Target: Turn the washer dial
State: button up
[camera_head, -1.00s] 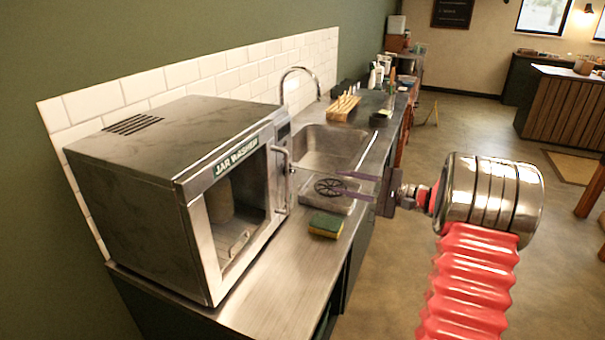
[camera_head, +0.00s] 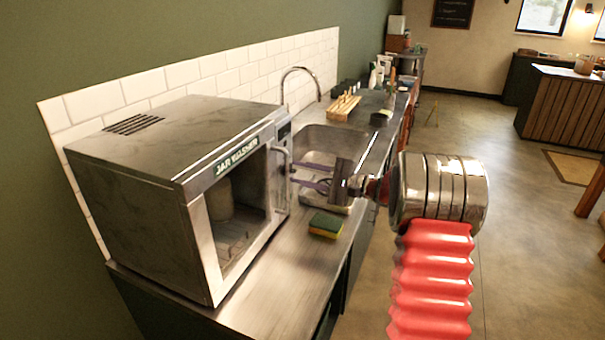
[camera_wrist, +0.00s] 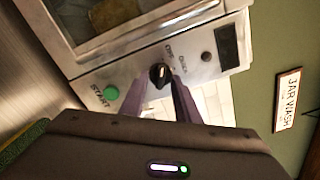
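The jar washer (camera_head: 125,185) is a steel box on the counter at left in the head view. Its control panel (camera_wrist: 130,70) fills the upper wrist view. The black washer dial (camera_wrist: 160,74) sits on it between a green START button (camera_wrist: 111,93) and a dark display (camera_wrist: 228,47). My gripper (camera_head: 294,174) is at the washer's right front edge, its purple fingers pointing at the panel. In the wrist view the fingers are apart and empty, with the tips close to the dial on either side. Contact cannot be told. The dial is hidden in the head view.
The washer's door handle (camera_head: 279,165) stands out close to my fingertips. A sponge (camera_head: 326,225) lies on the counter below my gripper. The sink (camera_head: 325,143) and a curved faucet (camera_head: 300,70) are beyond. The floor at right is open.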

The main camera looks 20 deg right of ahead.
jog(key=shift+w+a, duration=0.1)
grip_shut()
dwell(0.3)
